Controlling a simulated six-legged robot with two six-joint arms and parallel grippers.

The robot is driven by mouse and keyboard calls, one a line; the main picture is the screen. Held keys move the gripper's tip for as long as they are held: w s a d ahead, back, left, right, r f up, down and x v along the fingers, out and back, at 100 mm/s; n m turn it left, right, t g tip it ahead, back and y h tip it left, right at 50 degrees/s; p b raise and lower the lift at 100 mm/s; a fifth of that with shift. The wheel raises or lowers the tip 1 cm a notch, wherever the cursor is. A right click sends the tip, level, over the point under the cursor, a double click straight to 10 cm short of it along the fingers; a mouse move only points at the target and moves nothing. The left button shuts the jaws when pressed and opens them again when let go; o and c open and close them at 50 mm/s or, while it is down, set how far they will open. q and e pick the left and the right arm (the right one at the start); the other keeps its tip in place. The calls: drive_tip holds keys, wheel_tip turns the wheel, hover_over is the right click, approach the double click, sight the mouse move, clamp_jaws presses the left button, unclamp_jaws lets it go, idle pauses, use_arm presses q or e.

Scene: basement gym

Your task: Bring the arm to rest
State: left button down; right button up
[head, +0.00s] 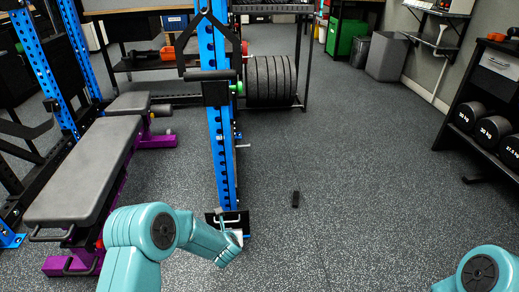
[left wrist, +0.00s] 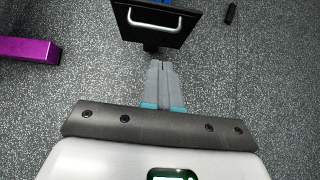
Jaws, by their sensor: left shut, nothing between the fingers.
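My left arm (head: 150,240), teal, comes in from the lower left in the head view and reaches toward the foot of the blue rack. In the left wrist view, my left gripper (left wrist: 159,66) is shut, with its grey fingers together and nothing between them. The fingers point toward a black plate with a silver handle (left wrist: 150,18) at the rack's foot; I cannot tell whether they touch it. Of my right arm (head: 482,272), only a teal joint shows at the lower right corner. My right gripper is out of view.
The blue rack upright (head: 218,130) stands close to my left arm. A grey bench (head: 85,170) with a purple frame is at left. A small black object (head: 295,198) lies on the floor. A dumbbell shelf (head: 490,100) is at right. The middle floor is mostly clear.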

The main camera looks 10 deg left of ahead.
use_arm(q)
drive_tip(key=s+d+f+m+g+h, duration=0.2)
drive_tip(key=s+d+m+g, duration=0.1)
drive_tip(key=s+m, duration=0.85)
drive_tip(key=s+d+f+m+g+h, duration=0.2)
drive_tip(key=s+m+g, duration=0.1)
drive_tip(key=s+m, duration=0.85)
drive_tip(key=s+d+f+m+g+h, duration=0.2)
drive_tip(key=s+d+m, duration=0.1)
drive_tip(key=s+m, duration=0.9)
wheel_tip(320, 180, up, 29)
drive_tip(key=w+m+p, duration=0.1)
drive_tip(key=m+p, duration=0.1)
drive_tip(key=p, duration=2.7)
drive_tip(key=shift+d+r+g, duration=0.15)
drive_tip(key=shift+r+g, duration=0.05)
drive_tip(key=shift+g, duration=0.1)
drive_tip(key=shift+w, duration=0.1)
